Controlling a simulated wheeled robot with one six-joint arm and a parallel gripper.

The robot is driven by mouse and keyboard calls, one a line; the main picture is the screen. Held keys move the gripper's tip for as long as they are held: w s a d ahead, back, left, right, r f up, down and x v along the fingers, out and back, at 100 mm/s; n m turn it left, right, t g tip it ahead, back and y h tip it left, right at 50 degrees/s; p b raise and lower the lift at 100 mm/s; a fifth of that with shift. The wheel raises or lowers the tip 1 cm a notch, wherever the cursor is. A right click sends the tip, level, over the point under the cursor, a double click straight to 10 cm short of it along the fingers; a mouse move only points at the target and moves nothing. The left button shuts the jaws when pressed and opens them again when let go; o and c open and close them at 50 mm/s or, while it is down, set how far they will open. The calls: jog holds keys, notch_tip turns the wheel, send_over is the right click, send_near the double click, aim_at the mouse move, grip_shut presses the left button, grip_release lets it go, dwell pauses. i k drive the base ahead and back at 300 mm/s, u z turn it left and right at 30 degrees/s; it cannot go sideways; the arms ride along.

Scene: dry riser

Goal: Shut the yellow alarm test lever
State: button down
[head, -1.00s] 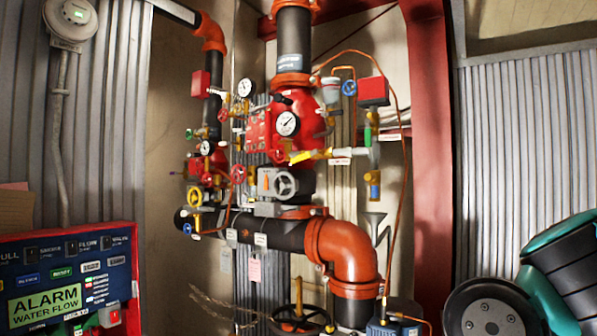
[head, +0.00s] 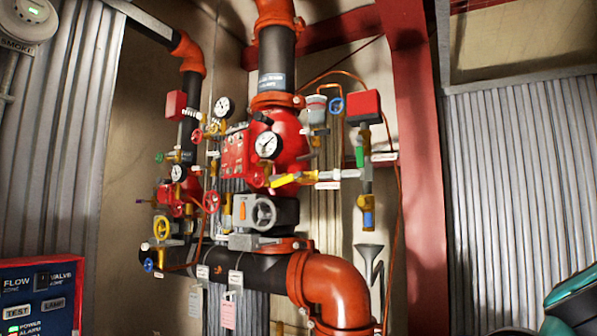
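The yellow lever (head: 284,181) sits in front of the red valve body (head: 262,150), low on its right side. It lies roughly along a short horizontal pipe (head: 325,176), a little tilted, with its left end lower. A white tag (head: 327,186) hangs just right of it; its print is too small to read. Nothing touches the lever. My gripper is out of view; only a teal and black part of my arm shows at the bottom right.
A pressure gauge (head: 267,145) is just above the lever, and a grey handwheel (head: 264,212) is below. A green-handled valve (head: 360,155) and a red box (head: 364,107) are to the right. A red steel column (head: 415,170) stands farther right. An alarm panel (head: 40,297) is at lower left.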

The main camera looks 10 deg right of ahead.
aim_at(286, 179)
jog(key=z, duration=0.15)
jog(key=i, duration=0.85)
jog(key=u, duration=0.1)
